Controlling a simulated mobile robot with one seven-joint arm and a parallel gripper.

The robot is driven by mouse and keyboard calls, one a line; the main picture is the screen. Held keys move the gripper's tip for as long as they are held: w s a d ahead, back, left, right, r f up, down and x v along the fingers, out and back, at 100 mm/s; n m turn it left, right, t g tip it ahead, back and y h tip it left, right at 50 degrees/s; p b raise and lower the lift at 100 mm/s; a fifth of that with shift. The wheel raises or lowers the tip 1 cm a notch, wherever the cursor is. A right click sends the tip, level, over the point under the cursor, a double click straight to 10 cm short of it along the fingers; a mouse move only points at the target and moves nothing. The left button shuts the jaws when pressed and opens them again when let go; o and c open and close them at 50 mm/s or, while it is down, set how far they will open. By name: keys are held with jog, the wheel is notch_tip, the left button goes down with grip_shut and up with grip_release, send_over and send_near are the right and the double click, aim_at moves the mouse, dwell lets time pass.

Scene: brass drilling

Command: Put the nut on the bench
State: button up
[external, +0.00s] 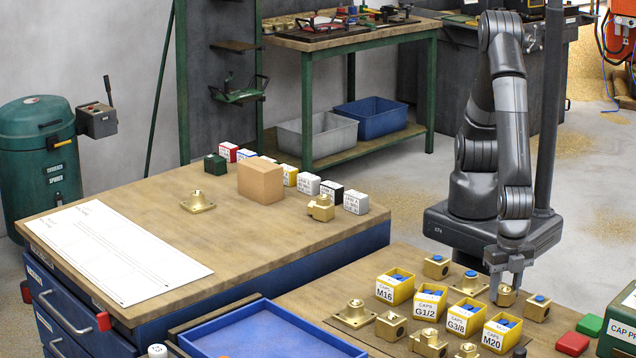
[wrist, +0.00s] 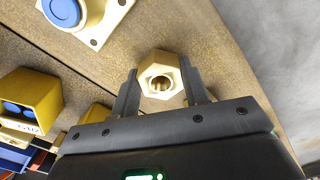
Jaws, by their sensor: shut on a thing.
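A brass hex nut (wrist: 152,84) with a hole facing the camera sits between the two fingers of my gripper (wrist: 160,92) in the wrist view. In the external view the nut (external: 505,297) shows below my gripper (external: 508,284), which is shut on it. It is at or just above the near right wooden worktop (external: 300,295), among brass fittings. I cannot tell whether it touches the wood. A larger wooden-topped bench (external: 260,225) with blue drawers stands to the left, with clear wood on its top.
Yellow cap bins (external: 429,303) stand left of my gripper. Blue-capped brass fittings (external: 538,308) are close around it. A blue tray (external: 262,330) lies in front.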

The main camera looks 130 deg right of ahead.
aim_at(504, 288)
jog(key=shift+f, duration=0.2)
jog(key=o, duration=1.2)
jog(key=shift+o, duration=0.2)
notch_tip(504, 288, up, 12)
jog(key=shift+d+r, duration=0.1)
jog(key=shift+r, duration=0.05)
